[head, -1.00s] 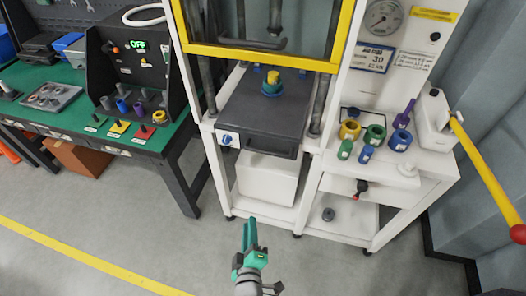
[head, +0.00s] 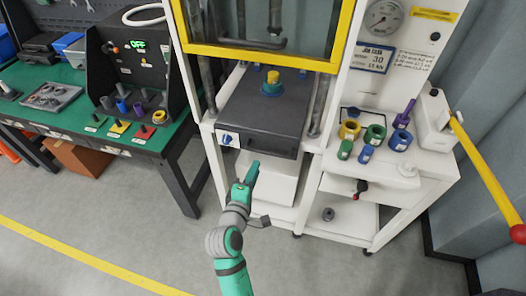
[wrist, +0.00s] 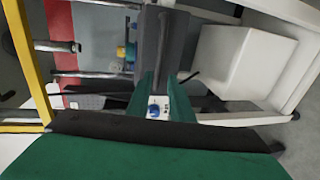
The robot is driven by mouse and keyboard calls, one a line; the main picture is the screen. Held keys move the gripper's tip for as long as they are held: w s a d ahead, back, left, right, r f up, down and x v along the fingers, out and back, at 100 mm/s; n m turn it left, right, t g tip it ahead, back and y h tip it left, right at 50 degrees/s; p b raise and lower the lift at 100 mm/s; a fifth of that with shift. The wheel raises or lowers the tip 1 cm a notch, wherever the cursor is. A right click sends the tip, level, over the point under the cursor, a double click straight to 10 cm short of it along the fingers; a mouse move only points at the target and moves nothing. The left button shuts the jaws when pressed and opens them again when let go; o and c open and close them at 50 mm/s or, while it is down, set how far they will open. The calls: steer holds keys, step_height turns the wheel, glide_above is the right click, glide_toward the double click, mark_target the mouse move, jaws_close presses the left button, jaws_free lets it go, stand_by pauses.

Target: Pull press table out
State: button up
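The press table (head: 262,112) is a dark grey slab in the white press frame, below the yellow-edged guard. A yellow and blue seal part (head: 271,85) stands on it. In the wrist view the press table (wrist: 165,35) shows ahead, with the blue knob (wrist: 154,110) seen between my fingers. My gripper (head: 249,170) is in front of and below the table's front face in the head view. Its green fingers (wrist: 160,103) are apart and hold nothing; contact with the table cannot be told.
A white box (head: 268,182) stands under the press table. A white side shelf holds several coloured rings and plugs (head: 375,132). A yellow lever (head: 485,172) with a red knob sticks out at the right. A green workbench (head: 150,140) stands at the left. The floor in front is clear.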

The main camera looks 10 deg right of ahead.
mark_target(263, 151)
steer(key=shift+x, duration=5.45)
steer(key=shift+r, duration=0.1)
jaws_close()
